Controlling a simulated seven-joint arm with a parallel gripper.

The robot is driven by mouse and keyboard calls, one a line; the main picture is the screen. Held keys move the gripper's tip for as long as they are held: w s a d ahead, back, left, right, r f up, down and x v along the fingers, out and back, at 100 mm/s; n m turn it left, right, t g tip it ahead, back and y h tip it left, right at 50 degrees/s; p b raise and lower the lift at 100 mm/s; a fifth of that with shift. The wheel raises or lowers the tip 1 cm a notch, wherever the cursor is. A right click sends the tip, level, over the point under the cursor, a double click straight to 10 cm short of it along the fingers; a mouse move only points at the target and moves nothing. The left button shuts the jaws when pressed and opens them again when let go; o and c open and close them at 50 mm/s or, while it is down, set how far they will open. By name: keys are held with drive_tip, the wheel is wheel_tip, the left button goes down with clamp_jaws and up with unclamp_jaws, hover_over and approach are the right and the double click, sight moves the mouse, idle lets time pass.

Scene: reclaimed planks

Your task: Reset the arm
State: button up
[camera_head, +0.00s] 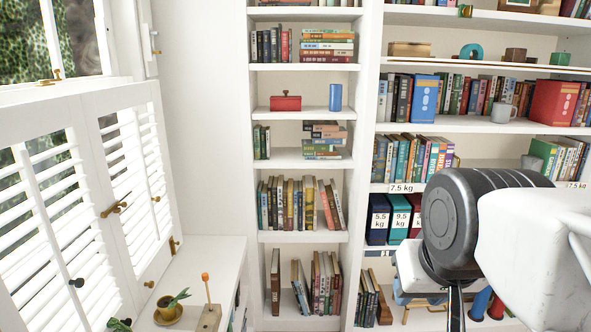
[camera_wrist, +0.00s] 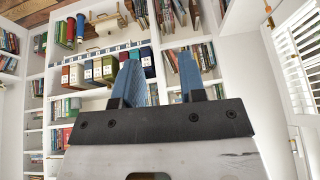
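My gripper (camera_wrist: 159,74) shows in the wrist view with its two blue fingers apart and nothing between them. It is in the air in front of the bookshelf (camera_wrist: 95,93), which appears upside down behind the fingers. In the head view my arm fills the lower right, in front of the right-hand shelves (camera_head: 485,122). I cannot make out the fingertips there.
White window shutters (camera_head: 130,170) stand at the left. Below them a white ledge (camera_head: 205,265) holds a small potted plant (camera_head: 168,308) and a wooden block (camera_head: 209,318).

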wheel_tip(320, 180, down, 10)
drive_tip(key=s+d+g, duration=0.1)
drive_tip(key=g, duration=0.1)
drive_tip(key=shift+s+d+g+h, duration=0.3)
drive_tip(key=shift+s+d+g, duration=0.05)
drive_tip(key=shift+g, duration=0.05)
idle(0.4)
drive_tip(key=shift+f, duration=0.1)
drive_tip(key=o, duration=1)
